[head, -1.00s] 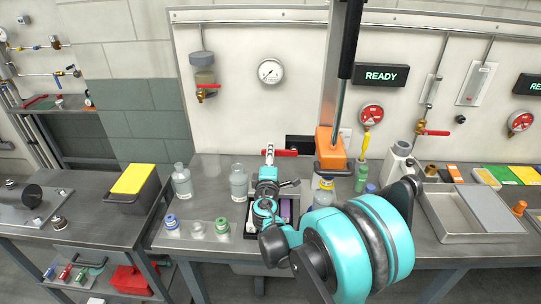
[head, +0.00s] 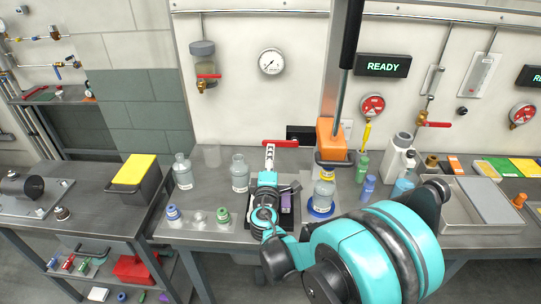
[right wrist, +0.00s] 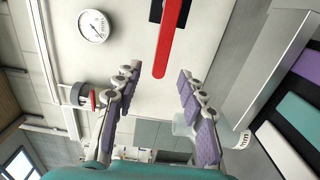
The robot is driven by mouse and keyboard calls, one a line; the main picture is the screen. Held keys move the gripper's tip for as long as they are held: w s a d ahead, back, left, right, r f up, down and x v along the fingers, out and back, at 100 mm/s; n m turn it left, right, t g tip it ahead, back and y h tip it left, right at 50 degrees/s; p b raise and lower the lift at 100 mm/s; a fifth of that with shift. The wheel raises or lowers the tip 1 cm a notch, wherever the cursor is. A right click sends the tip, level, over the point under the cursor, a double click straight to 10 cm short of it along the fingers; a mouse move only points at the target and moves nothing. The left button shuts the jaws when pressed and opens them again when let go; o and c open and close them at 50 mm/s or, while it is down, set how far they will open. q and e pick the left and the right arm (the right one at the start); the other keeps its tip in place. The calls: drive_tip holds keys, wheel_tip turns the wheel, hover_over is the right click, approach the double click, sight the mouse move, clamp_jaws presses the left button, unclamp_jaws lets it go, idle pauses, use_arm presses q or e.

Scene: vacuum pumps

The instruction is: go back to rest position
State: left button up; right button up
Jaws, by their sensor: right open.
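My right gripper (head: 269,156) shows in the head view above the back of the middle bench, pointing toward the wall. Its arm enters from the lower right. In the right wrist view the right gripper (right wrist: 158,76) has its two purple-padded fingers spread apart with nothing between them. A red handle (right wrist: 164,42) lies beyond the fingertips; in the head view this red handle (head: 284,143) is on the wall just past the gripper. My left gripper is not in view.
Clear bottles (head: 182,172) stand left of my right wrist. A black tray (head: 287,221) with a purple item is beside it. A metal tray (head: 455,220) lies farther right.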

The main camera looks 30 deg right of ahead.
idle(0.4)
drive_tip(key=s+a+f+m+g+y, duration=0.4)
drive_tip(key=s+a, duration=0.3)
drive_tip(key=s, duration=0.4)
drive_tip(key=s+a+f+m+g+y, duration=0.4)
drive_tip(key=s+a+m, duration=0.3)
drive_tip(key=s, duration=0.5)
drive_tip(key=shift+s+a+f+y, duration=0.2)
drive_tip(key=shift+a+f+y, duration=0.4)
drive_tip(key=shift+a+y, duration=0.15)
drive_tip(key=shift+d, duration=0.1)
